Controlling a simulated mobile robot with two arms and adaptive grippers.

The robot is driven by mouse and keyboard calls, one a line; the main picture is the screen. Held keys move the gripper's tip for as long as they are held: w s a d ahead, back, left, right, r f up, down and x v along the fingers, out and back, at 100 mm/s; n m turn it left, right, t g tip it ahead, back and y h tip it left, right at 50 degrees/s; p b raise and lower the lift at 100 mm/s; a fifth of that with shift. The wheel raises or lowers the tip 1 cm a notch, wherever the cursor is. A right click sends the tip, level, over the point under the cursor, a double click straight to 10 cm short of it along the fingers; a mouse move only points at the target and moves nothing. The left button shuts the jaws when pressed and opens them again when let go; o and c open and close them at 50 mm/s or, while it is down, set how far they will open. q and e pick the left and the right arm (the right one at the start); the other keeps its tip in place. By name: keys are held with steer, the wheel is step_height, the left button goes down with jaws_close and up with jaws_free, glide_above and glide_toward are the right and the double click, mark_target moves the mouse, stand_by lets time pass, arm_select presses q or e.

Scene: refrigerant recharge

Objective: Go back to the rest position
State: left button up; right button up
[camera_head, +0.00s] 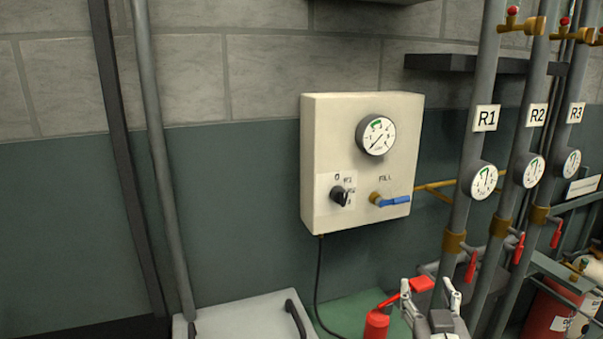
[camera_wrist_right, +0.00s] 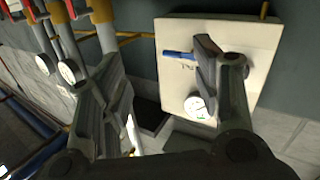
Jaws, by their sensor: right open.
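My right gripper (camera_head: 430,292) shows at the bottom edge of the head view, low and to the right of the control box (camera_head: 313,150). Its fingers are spread apart. In the right wrist view the gripper (camera_wrist_right: 148,65) is open with nothing between its fingers. One finger overlaps the box (camera_wrist_right: 262,55) in that picture; I cannot tell the gap from the wrist view. The box carries a dial gauge (camera_head: 376,136), a black selector knob (camera_head: 340,196) and a blue FILL lever (camera_head: 395,201), which lies about horizontal. My left gripper is not in view.
Pipes labelled R1 (camera_head: 486,118), R2 (camera_head: 537,116) and R3 (camera_head: 575,113), with gauges and red levers, stand at right. A red fire extinguisher (camera_head: 376,326) is beside my right gripper in the head view. A pale lidded box (camera_head: 240,314) is at the bottom.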

steer(key=s+f+g+y, duration=0.1)
steer(key=s+f+g, duration=0.3)
steer(key=s+f, duration=0.3)
steer(key=s+f+g, duration=0.3)
steer(key=s+f, duration=0.2)
steer(key=f, duration=0.5)
steer(key=s+a+f+n+g+y, duration=0.1)
steer(key=s+a+f+g, duration=0.2)
steer(key=s, duration=0.6)
steer(key=s+f+n+g+y, duration=0.1)
steer(key=s+f+g, duration=0.3)
steer(key=s+f, duration=0.3)
steer(key=s+f+g, duration=0.1)
steer(key=s+f, duration=0.2)
steer(key=f, duration=2.2)
steer(key=s+d+f+g, duration=0.1)
steer(key=s+d+f, duration=0.1)
steer(key=s+f, duration=1.4)
steer(key=shift+s+d+f+n, duration=0.2)
steer(key=shift+s+d+n, duration=0.2)
steer(key=shift+s, duration=0.1)
steer(key=shift+r, duration=0.1)
